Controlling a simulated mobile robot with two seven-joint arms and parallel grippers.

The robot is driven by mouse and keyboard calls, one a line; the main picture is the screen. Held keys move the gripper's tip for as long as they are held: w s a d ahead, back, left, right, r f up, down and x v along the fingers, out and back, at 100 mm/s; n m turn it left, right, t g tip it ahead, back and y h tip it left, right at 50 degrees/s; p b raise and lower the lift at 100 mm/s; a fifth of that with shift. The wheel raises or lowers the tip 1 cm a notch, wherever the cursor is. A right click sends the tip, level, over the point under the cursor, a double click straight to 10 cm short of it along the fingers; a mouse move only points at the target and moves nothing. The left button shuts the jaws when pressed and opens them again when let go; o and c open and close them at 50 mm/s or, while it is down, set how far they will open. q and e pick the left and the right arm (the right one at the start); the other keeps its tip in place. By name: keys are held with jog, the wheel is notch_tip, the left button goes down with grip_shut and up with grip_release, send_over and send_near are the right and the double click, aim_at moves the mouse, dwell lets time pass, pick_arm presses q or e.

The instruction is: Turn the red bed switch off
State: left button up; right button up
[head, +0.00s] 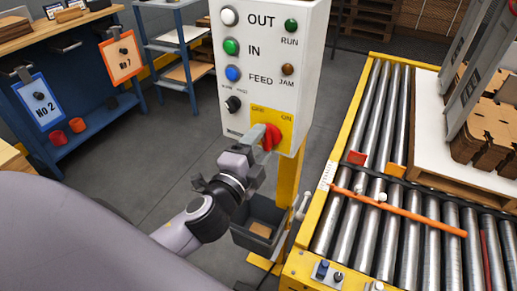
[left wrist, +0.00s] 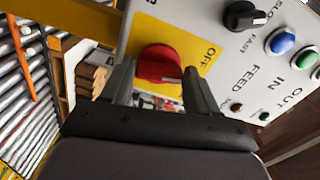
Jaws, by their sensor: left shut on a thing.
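The red bed switch (head: 271,136) is a rotary knob on a yellow plate (head: 287,118) at the lower right of a white control panel (head: 262,60). The plate carries OFF at left and ON at right in the head view. My left gripper (head: 263,138) is shut on the red switch. In the left wrist view the red knob (left wrist: 160,66) sits between the two fingers, with OFF readable beside it. Which label the knob points to I cannot tell, as the fingers partly cover it. My right gripper is not in view.
Close above are a black speed knob (head: 233,104) and the OUT, IN and FEED buttons. A yellow-framed roller conveyor (head: 380,170) stands at right with an orange bar (head: 400,211). A dark bin (head: 258,225) hangs below the panel.

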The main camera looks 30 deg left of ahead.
pick_arm(q)
jog(key=shift+f+n, duration=0.15)
jog(key=shift+n, duration=3.25)
jog(key=o, duration=1.1)
jog(key=shift+c, duration=0.2)
jog(key=shift+s, duration=0.1)
jog(key=s+b, duration=0.1)
jog(key=s, duration=0.6)
jog(key=shift+d, duration=0.25)
